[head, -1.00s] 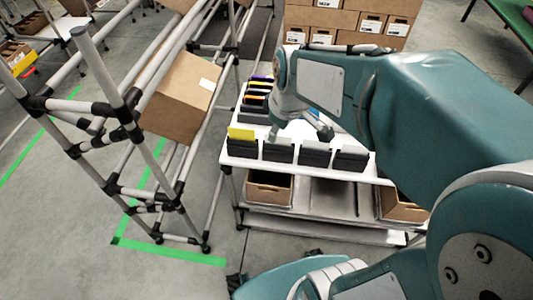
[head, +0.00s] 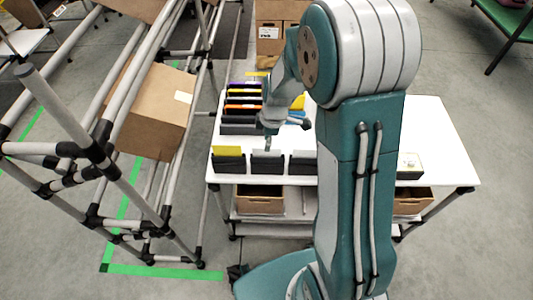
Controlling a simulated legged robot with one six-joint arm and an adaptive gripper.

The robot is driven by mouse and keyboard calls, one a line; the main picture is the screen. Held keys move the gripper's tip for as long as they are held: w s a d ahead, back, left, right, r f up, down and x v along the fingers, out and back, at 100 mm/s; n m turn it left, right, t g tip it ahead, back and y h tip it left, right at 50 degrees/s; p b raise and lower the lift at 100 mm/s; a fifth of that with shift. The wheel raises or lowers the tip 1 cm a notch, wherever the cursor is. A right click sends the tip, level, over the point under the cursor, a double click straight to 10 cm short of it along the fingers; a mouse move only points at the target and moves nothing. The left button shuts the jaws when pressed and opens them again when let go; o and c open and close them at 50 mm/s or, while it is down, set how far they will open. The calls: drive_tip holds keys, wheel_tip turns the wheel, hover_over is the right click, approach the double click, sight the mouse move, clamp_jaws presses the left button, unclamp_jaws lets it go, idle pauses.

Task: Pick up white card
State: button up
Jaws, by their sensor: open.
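Black card holders stand in a row along the front edge of a white table (head: 445,170). One holds a yellow card (head: 227,150). The holder to its right carries a pale white or grey card (head: 267,153), and the one after that a similar pale card (head: 303,154). My gripper (head: 288,126) is open, just above and behind these pale cards, with its fingers pointing down. I see nothing between the fingers. My arm hides the table and any holders right of the second pale card.
Holders with coloured cards (head: 242,105) stand behind, left of my gripper. A pale-topped black holder (head: 409,166) stands to the right. A tilted carton (head: 158,112) rests on a pipe rack at left. Open cartons (head: 260,200) sit on the lower shelf.

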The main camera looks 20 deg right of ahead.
sight(267, 154)
drive_tip(key=shift+w+a+f, duration=0.1)
drive_tip(key=shift+w+f, duration=0.15)
drive_tip(key=shift+f, duration=1.05)
drive_tip(key=shift+w+f, duration=0.2)
drive_tip(key=shift+f, duration=1.1)
drive_tip(key=shift+f, duration=0.25)
clamp_jaws()
